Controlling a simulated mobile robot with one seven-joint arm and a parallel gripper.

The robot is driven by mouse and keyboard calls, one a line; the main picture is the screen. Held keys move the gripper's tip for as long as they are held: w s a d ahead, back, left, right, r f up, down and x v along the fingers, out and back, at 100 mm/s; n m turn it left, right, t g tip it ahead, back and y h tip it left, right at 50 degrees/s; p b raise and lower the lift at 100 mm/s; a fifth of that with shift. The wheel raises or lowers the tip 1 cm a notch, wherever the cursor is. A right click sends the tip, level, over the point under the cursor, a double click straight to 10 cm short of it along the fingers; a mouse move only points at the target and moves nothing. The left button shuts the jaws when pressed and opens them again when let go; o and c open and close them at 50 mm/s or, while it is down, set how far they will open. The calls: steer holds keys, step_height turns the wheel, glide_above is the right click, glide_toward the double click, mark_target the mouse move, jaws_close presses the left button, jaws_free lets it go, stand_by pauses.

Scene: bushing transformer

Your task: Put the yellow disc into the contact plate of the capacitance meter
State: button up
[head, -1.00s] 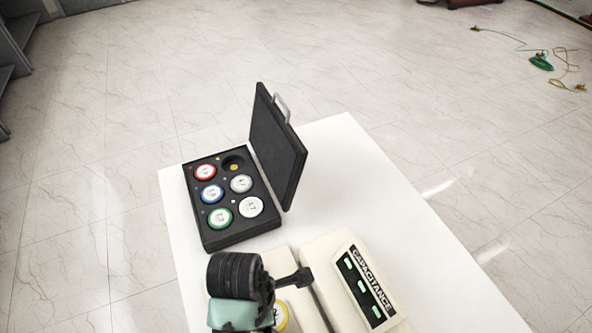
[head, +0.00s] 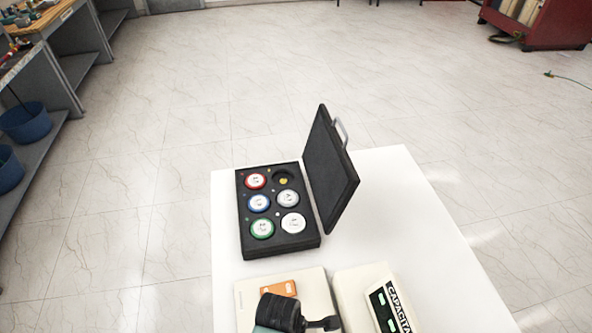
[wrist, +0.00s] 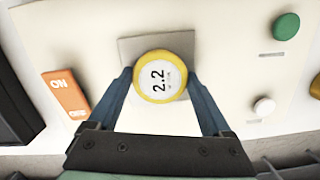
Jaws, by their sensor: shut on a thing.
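The yellow disc (wrist: 160,77) has a white face marked 2.2. In the wrist view my gripper (wrist: 162,82) is shut on it, one finger at each side. The disc is over the grey square contact plate (wrist: 128,48) on the cream capacitance meter (wrist: 90,25); I cannot tell whether it touches the plate. In the head view the meter (head: 250,290) is at the bottom, labelled CAPACITANCE on its right part. My arm covers part of it there, and the disc and fingertips are out of sight.
An open black case (head: 278,243) with red, blue, green, grey and white discs stands behind the meter on the white table (head: 400,190). One case slot (head: 284,180) is empty. The meter has an orange switch (wrist: 66,93), a green button (wrist: 286,26) and a white button (wrist: 263,106).

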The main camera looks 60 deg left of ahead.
steer(key=shift+f, duration=0.15)
steer(key=o, duration=1.5)
